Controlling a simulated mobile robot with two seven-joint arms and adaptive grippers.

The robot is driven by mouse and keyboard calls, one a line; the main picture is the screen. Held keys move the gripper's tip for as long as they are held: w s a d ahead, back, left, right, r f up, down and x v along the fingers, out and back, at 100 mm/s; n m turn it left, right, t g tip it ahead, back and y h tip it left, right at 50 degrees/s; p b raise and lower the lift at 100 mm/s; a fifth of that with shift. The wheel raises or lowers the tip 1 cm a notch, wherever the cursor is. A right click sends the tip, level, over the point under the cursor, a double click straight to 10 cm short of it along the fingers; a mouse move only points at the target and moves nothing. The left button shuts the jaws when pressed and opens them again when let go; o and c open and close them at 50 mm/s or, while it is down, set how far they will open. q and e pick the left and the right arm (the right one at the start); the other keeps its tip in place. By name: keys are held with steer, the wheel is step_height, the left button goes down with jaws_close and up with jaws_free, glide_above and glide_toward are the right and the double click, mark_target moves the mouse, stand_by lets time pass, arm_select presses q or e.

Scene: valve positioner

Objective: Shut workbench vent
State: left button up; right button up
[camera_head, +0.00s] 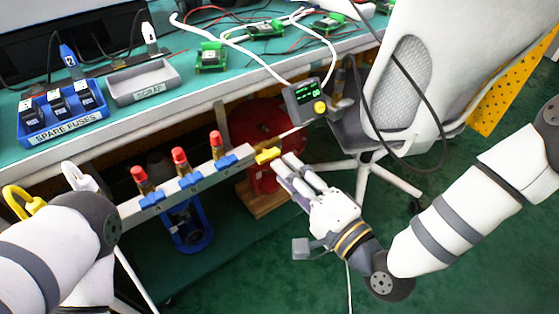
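A white rail (215,169) runs along the front of the workbench. It carries several small valves with red tops (180,155) and blue levers (190,181).
A small display box (304,99) with a yellow knob is above the yellow lever. A white chair (410,80) stands close on the right. The blue fuse holder (62,113) and grey scrap tray (144,83) are on the bench.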

mark_target(270, 159)
steer(key=x, duration=0.4)
steer(key=shift+w, duration=0.15)
jaws_close()
arm_select(q)
steer(key=shift+f, duration=0.15)
steer(key=shift+w, duration=0.1)
arm_select(e)
steer(key=n+p, duration=0.1)
steer(key=n, duration=0.3)
steer(key=shift+r+p, duration=0.1)
steer(key=shift+p, duration=0.25)
steer(key=n+p, duration=0.2)
steer(key=n, duration=0.3)
steer(key=n+p, duration=0.2)
steer(key=n, duration=0.3)
steer(key=shift+n, duration=0.3)
arm_select(q)
steer(key=w+r+t+p, duration=0.1)
steer(key=w+r, duration=0.2)
steer(key=r, duration=0.3)
steer(key=shift+w+r, duration=0.15)
steer(key=shift+w, duration=0.05)
arm_select(e)
steer(key=shift+n, duration=1.6)
steer(key=shift+f, duration=0.2)
